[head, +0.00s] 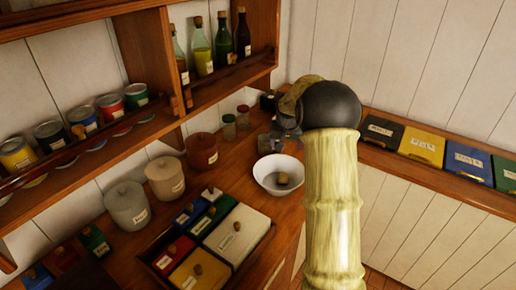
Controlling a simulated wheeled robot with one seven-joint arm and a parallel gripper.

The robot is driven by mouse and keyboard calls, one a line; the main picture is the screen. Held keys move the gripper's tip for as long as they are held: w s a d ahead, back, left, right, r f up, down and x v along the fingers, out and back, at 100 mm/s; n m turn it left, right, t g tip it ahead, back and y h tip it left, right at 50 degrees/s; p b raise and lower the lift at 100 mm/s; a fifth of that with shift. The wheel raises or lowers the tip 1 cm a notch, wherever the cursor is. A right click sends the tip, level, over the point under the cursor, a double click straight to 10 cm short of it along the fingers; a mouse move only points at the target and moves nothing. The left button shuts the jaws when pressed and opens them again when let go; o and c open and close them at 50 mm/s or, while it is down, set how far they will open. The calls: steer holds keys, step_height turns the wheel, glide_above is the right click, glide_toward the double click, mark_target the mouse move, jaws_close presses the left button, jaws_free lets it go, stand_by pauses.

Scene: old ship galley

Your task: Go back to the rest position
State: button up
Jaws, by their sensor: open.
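My arm rises in the foreground of the head view, with a pale bamboo-like link and a black ball joint. Beyond the joint my gripper (275,138) shows small and partly hidden, over the wooden counter (225,167) near the back corner. It is open, and I see nothing held in it. A white bowl (263,181) stands on the counter just in front of and below the gripper. A small round brownish thing (283,178) lies in the bowl. The gripper appears apart from the bowl.
Canisters (165,178) and a tray of lidded boxes (268,231) crowd the counter's left. Two small jars (243,117) stand near the gripper. Shelves hold tins (80,119) and bottles (201,50). Coloured boxes (422,145) line the right ledge.

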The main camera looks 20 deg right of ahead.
steer(key=s+a+n, duration=0.1)
steer(key=s+a, duration=0.5)
steer(key=s, duration=0.4)
steer(key=s+a+n+g+y, duration=0.1)
steer(key=s+a, duration=0.4)
steer(key=s, duration=0.5)
steer(key=s+a+n, duration=0.3)
steer(key=s+a, duration=0.3)
steer(key=s, duration=0.5)
steer(key=shift+a+f+y, duration=0.15)
steer(key=shift+a+y, duration=0.15)
steer(key=shift+y, duration=0.1)
